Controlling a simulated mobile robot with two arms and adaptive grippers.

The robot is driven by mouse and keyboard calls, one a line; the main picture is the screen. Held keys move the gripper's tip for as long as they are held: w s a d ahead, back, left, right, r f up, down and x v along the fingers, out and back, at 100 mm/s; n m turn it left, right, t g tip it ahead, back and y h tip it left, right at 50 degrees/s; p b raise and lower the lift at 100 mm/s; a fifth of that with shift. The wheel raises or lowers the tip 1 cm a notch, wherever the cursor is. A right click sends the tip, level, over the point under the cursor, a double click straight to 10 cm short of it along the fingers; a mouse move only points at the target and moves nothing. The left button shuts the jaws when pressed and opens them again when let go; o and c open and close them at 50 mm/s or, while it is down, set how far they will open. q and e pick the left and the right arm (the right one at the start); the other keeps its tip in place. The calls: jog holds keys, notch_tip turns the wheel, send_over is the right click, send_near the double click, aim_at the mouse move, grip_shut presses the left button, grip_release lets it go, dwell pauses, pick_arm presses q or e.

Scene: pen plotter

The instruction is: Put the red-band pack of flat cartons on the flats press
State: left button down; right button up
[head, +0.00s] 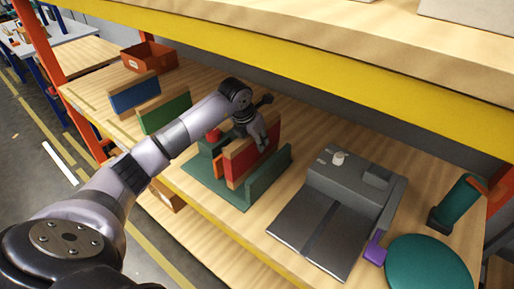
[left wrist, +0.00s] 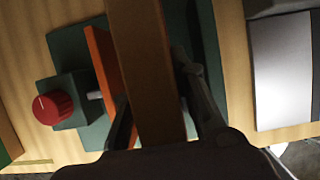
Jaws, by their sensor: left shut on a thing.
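The red-band pack of flat cartons (head: 238,168), tan with a red face, stands on edge within the green flats press (head: 209,176). The press has a red knob (head: 213,135) at the back left and a low wall (head: 268,178) at the right. My left gripper (head: 258,138) is shut on the top part of the pack. In the left wrist view the pack's brown edge (left wrist: 143,45) lies between my fingers (left wrist: 158,108), beside an orange plate (left wrist: 101,58) and the red knob (left wrist: 53,107). Whether the pack touches the press base is hidden. My right gripper is out of view.
A blue-band pack (head: 134,95) and a green-band pack (head: 165,111) stand to the left, with an orange bin (head: 149,57) behind. A grey machine (head: 338,205), purple block (head: 375,249) and teal disc (head: 430,264) are at right. A yellow shelf beam (head: 250,61) runs above.

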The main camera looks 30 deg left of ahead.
pick_arm(q)
notch_tip(320, 180, down, 3)
jog(key=shift+f+p, duration=0.15)
jog(key=shift+p, duration=0.2)
jog(key=c, duration=1.8)
grip_release()
jog(key=shift+f, duration=0.1)
jog(key=o, duration=0.3)
jog(key=shift+o, duration=0.9)
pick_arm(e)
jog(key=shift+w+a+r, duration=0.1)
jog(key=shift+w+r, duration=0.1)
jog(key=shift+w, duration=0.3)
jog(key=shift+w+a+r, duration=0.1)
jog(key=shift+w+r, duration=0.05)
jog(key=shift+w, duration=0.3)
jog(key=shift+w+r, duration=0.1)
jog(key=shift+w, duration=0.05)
